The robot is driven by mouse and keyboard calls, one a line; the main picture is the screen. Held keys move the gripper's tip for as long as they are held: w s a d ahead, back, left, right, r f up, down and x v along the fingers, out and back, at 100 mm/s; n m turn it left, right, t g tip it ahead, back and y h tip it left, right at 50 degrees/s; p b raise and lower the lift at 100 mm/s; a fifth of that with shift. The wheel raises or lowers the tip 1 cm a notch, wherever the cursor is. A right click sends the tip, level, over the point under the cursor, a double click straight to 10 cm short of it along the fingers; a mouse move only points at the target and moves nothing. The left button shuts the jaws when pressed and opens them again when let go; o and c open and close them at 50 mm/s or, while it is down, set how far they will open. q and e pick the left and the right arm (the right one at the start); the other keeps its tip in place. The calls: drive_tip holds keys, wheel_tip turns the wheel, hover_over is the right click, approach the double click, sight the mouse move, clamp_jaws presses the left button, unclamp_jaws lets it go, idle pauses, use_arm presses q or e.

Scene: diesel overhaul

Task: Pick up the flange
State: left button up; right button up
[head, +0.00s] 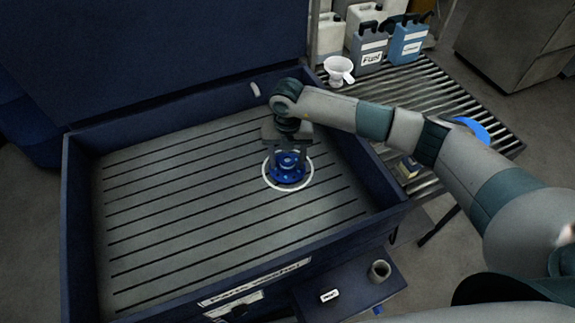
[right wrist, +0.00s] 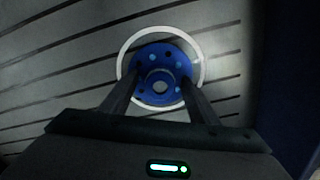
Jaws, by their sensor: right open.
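The blue round flange (head: 289,168) lies on the slatted floor of the dark blue parts washer, inside a white ring. It has a centre hole and several bolt holes, which show in the right wrist view (right wrist: 159,70). My right gripper (head: 287,158) points down over the flange. In the right wrist view its two fingers (right wrist: 158,95) are apart, one on each side of the flange's near part. I cannot tell whether the fingers touch it. My left gripper is not in view.
The washer's walls (head: 385,205) surround the slatted floor (head: 180,210), which is otherwise clear. A roller table (head: 455,110) at right holds a white funnel (head: 339,70) and several jugs (head: 369,50). A small cup (head: 380,270) stands in front.

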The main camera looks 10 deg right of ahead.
sight(290, 159)
clamp_jaws()
drive_tip(key=shift+w+r, duration=0.1)
drive_tip(key=shift+r, duration=0.05)
drive_tip(key=shift+r+b, duration=0.4)
drive_tip(key=shift+r, duration=0.05)
drive_tip(key=r+b, duration=0.1)
drive_tip(key=r, duration=0.2)
drive_tip(key=shift+d+b, duration=0.35)
drive_tip(key=shift+b, duration=0.05)
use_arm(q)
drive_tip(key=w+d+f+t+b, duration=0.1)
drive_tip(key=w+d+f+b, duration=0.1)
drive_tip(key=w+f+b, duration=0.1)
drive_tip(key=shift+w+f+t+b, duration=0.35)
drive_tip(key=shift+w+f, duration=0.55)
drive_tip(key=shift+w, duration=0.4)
use_arm(e)
drive_tip(key=s+d+r, duration=0.5)
drive_tip(key=d+r, duration=0.2)
drive_tip(key=d, duration=0.2)
drive_tip(key=shift+d, duration=0.4)
drive_tip(key=shift+s, duration=0.1)
